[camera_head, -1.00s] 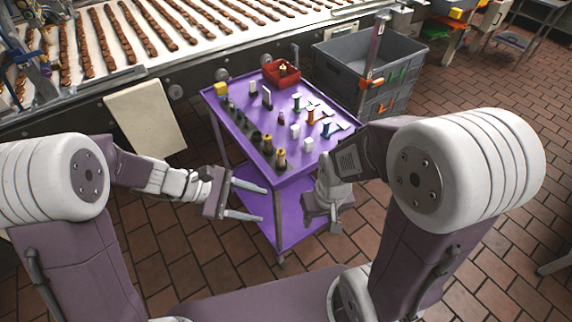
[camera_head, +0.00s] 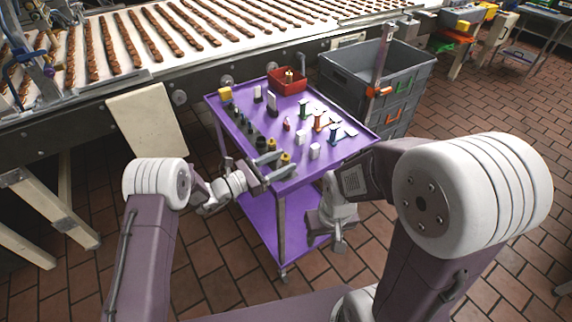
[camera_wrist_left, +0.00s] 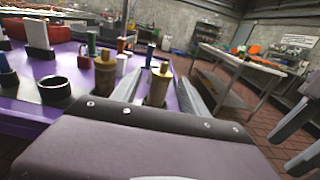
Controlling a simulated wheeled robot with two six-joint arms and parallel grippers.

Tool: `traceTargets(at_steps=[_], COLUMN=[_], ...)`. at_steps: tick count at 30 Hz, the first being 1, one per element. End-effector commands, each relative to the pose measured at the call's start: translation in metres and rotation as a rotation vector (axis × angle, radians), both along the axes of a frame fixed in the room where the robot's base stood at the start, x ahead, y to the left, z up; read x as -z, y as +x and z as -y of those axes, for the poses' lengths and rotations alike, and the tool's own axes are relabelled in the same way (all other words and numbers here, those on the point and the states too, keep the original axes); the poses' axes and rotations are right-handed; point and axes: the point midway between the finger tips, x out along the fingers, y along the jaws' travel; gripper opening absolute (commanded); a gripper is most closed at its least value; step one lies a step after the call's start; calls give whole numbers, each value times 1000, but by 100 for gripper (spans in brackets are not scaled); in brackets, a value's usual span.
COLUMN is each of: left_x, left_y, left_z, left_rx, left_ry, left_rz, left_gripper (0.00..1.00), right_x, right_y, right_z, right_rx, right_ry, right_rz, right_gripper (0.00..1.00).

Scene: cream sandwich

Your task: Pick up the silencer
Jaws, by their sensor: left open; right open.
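Two brass cylinders with yellow tips, which look like silencers, stand upright near the front edge of the purple cart (camera_head: 283,190). The nearer silencer (camera_head: 285,159) shows in the left wrist view (camera_wrist_left: 159,82) between my left gripper's fingers, its base hidden by my wrist. The other silencer (camera_wrist_left: 105,74) stands just left of the fingers there. My left gripper (camera_head: 288,162) is open around the nearer silencer; I cannot tell whether a finger touches it. My right gripper (camera_head: 337,236) hangs beside the cart's right side, open and away from the parts.
Dark round fittings (camera_wrist_left: 57,90) stand in a row beside the silencers. White blocks (camera_head: 315,150), valves (camera_head: 319,121) and a red bin (camera_head: 287,81) share the cart top. A grey crate (camera_head: 365,75) stands behind; a conveyor (camera_head: 190,40) runs along the back.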

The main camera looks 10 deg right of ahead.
Motion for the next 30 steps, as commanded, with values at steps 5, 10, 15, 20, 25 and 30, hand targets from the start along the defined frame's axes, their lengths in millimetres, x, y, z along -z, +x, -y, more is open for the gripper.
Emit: traceTargets(at_steps=[5,10,15,20,25,30], left_x=[-1,0,0,0,0,-1], left_y=[9,16,17,16,16,16], left_z=[30,46,47,47,47,47], left_rx=[5,2,1,1,1,1], left_ry=[0,1,1,1,1,1], left_rz=[2,1,1,1,1,1], left_gripper=[52,52,52,16,0,0], right_x=[-3,-2,-2,-2,-2,-2], right_y=[0,0,0,0,0,0], right_z=[0,0,0,0,0,0], right_rx=[0,0,0,0,0,0], right_ry=[0,0,0,0,0,0], right_rz=[0,0,0,0,0,0], right_gripper=[51,51,51,51,51,51])
